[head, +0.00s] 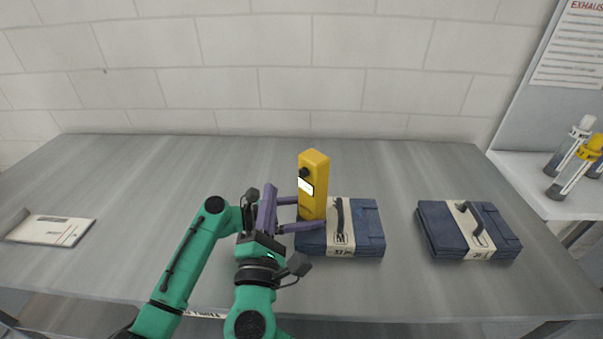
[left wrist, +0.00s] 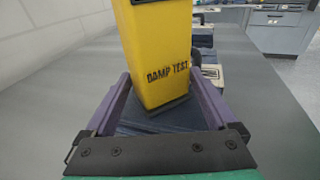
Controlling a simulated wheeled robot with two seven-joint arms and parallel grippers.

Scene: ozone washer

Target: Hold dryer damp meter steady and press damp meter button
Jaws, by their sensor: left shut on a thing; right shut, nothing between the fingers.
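The yellow damp meter (head: 314,175) is upright, with a dark round button and a small white display on its face; it also shows in the left wrist view (left wrist: 160,50) with "DAMP TEST" printed on it. My left gripper (head: 314,213) is shut on the meter's lower part, one purple finger on each side; the fingers also show in the left wrist view (left wrist: 159,88).
A white flat box (head: 55,230) lies at the far left. The grey table (head: 150,175) is clear behind. Tubes (head: 574,160) stand on a white side surface.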

